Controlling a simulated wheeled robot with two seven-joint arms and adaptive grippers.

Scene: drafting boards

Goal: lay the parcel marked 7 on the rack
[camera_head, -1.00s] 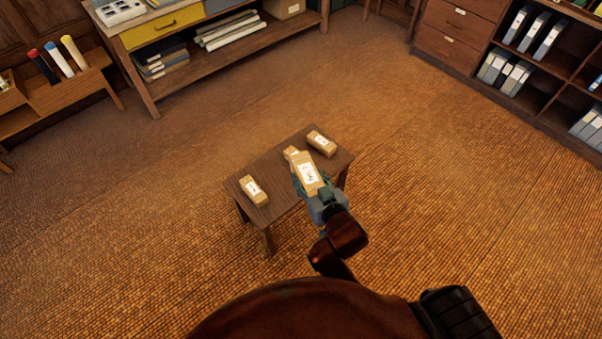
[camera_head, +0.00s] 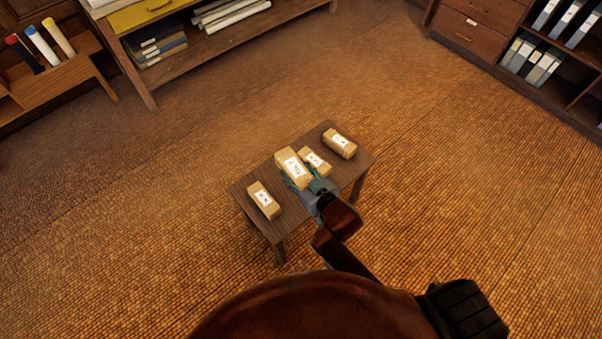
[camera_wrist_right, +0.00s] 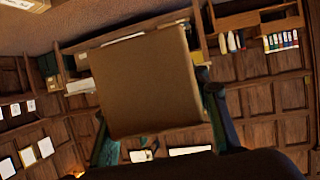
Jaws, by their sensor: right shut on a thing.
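My right gripper (camera_head: 308,187) is shut on a brown parcel (camera_head: 291,165) with a white label, held above the small dark table. The label's mark may be a 7, but it is too small to be sure. In the right wrist view the held parcel (camera_wrist_right: 147,82) fills the middle, between the fingers. Three other labelled parcels lie on the table: one at the left (camera_head: 264,200), one just right of the held parcel (camera_head: 315,162), one at the far right (camera_head: 339,145). Their marks are not readable. I cannot tell which furniture is the rack. My left gripper is out of view.
The small table (camera_head: 352,168) stands on open woven flooring. A wooden stand with capped tubes (camera_head: 77,72) is at the upper left. A long bench with a low shelf (camera_head: 215,38) is at the back. Drawers (camera_head: 478,28) and binder shelves are at the upper right.

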